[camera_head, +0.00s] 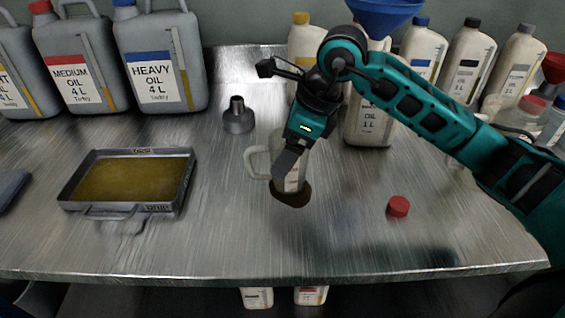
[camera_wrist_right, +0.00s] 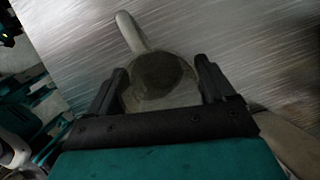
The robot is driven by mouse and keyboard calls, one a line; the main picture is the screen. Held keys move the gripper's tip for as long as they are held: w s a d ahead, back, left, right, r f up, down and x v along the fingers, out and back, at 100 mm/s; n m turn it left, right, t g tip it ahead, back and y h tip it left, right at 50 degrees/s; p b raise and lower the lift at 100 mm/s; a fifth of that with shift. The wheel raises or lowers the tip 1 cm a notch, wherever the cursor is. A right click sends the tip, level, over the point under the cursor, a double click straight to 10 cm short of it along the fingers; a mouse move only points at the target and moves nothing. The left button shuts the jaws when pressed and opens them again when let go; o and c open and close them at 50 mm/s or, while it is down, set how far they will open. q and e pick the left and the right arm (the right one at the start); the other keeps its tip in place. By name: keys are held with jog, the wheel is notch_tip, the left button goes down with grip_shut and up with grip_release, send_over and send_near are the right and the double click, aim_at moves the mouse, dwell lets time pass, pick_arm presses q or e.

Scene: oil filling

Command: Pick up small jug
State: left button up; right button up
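The small jug (camera_head: 295,179) is pale and translucent with a looped handle (camera_head: 259,162) on its left side. It is on or just above the metal table; I cannot tell which. My right gripper (camera_head: 287,165) is over it and hides much of its body. In the right wrist view, the jug's round dark opening (camera_wrist_right: 157,74) lies between the two fingers of the right gripper (camera_wrist_right: 164,82), one on each side, close to its walls. I cannot tell whether they press on it. My left gripper is not in view.
A tray (camera_head: 75,205) of oil stands left. A grey nozzle (camera_head: 238,116) stands behind the jug. A red cap (camera_head: 398,206) lies to the right. A dark patch (camera_head: 291,201) is below the jug. Jugs (camera_head: 165,60) and bottles (camera_head: 372,125) line the back.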

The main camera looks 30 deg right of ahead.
jog(key=c, duration=0.4)
jog(key=shift+o, duration=0.2)
jog(key=shift+r, duration=0.15)
